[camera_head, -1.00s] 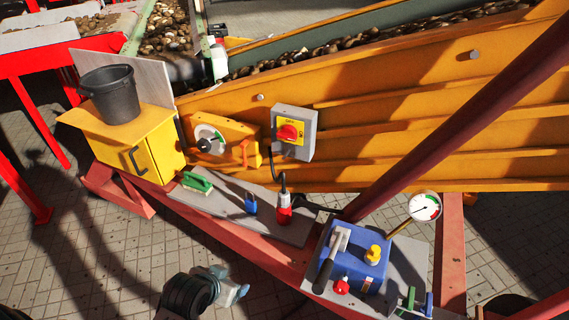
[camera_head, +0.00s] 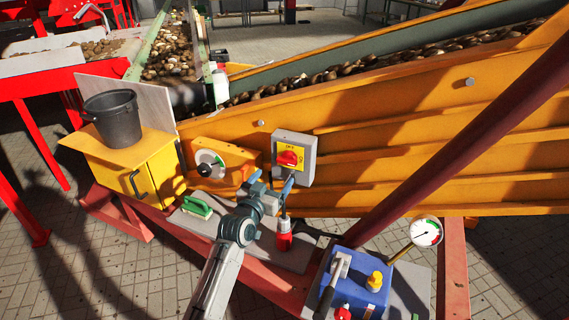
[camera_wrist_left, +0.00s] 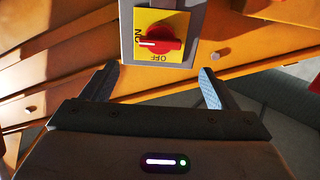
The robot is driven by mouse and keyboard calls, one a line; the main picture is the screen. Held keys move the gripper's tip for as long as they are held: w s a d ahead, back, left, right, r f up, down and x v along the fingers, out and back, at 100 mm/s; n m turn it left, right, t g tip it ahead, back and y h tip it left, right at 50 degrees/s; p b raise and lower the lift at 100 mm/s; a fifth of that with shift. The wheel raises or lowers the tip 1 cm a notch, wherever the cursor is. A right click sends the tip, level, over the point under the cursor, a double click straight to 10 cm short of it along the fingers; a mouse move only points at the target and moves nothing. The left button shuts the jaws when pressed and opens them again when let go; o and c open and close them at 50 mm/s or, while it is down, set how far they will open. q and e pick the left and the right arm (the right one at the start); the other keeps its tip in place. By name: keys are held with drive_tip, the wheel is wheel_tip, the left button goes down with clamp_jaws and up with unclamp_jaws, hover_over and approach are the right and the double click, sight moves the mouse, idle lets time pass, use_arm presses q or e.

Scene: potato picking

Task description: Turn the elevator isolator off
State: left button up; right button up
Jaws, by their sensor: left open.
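The elevator isolator is a grey box (camera_head: 308,146) with a yellow plate and a red rotary handle (camera_head: 290,158), fixed to the orange conveyor side. In the left wrist view the red handle (camera_wrist_left: 160,44) lies crosswise, its white mark pointing left, beside the ON lettering; OFF is printed below it. My left gripper (camera_head: 271,180) is open and empty, just below and in front of the box. In the left wrist view its fingers (camera_wrist_left: 158,85) are spread on either side below the yellow plate, apart from the handle. My right gripper is not in view.
A red plug (camera_head: 284,240) stands below the box. A blue pump unit (camera_head: 355,285), gauge (camera_head: 426,231) and dark red beam (camera_head: 450,135) are to the right.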

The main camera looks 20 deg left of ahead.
sight(285, 163)
use_arm(q)
drive_tip(key=w, duration=0.6)
drive_tip(key=w+d+p, duration=0.1)
drive_tip(key=w, duration=0.2)
drive_tip(key=shift+w, duration=0.1)
drive_tip(key=c, duration=1)
